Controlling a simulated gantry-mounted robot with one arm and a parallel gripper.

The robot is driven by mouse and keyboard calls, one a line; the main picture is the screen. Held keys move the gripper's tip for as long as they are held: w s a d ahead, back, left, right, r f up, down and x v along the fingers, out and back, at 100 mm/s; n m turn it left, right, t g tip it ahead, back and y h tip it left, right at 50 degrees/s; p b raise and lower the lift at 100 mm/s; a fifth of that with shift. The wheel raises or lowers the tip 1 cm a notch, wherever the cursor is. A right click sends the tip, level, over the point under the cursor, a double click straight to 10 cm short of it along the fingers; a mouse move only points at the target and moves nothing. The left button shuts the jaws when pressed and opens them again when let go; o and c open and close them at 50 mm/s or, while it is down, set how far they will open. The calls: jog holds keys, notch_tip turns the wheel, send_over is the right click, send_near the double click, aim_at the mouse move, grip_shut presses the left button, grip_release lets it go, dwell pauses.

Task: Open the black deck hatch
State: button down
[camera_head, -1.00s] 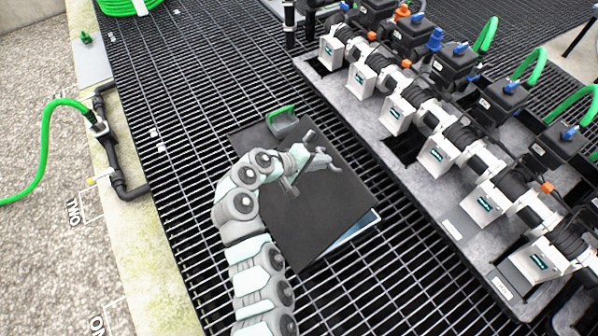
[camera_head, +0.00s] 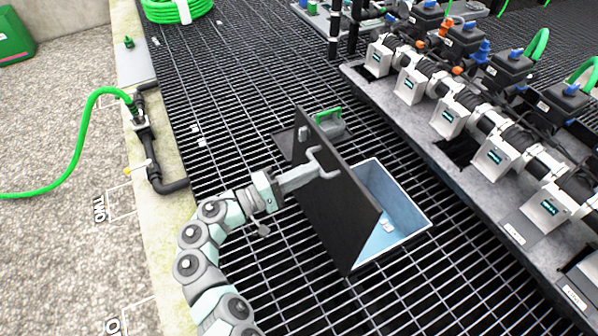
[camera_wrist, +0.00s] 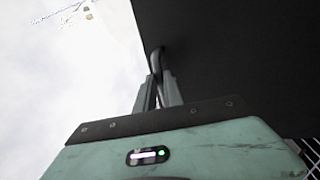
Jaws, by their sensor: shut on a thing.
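The black deck hatch (camera_head: 335,215) stands raised and steeply tilted over a light blue compartment (camera_head: 397,205) sunk in the grating. The compartment is uncovered on the right side, and a small pale item (camera_head: 387,226) shows inside it. My gripper (camera_head: 312,172) reaches the hatch from the left and is shut on its grey handle (camera_head: 325,162). In the wrist view the gripper fingers (camera_wrist: 158,92) close around the handle bar, with the dark hatch face (camera_wrist: 235,60) at the right.
A green-handled object (camera_head: 328,122) sits just behind the hatch. A manifold of white and black valves (camera_head: 450,118) runs along the right. A green hose (camera_head: 85,125) and black pipe (camera_head: 155,170) line the left edge. Open grating (camera_head: 230,110) lies between.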

jog(key=shift+s+a, duration=0.2)
jog(key=shift+a, duration=0.2)
jog(key=c, duration=1.5)
grip_release()
jog(key=shift+o, duration=0.2)
jog(key=shift+a, duration=0.1)
jog(key=p+v, duration=0.2)
jog(key=v, duration=0.8)
jog(key=shift+s+a+f, duration=0.15)
jog(key=shift+a+f, duration=0.05)
jog(key=shift+a, duration=0.1)
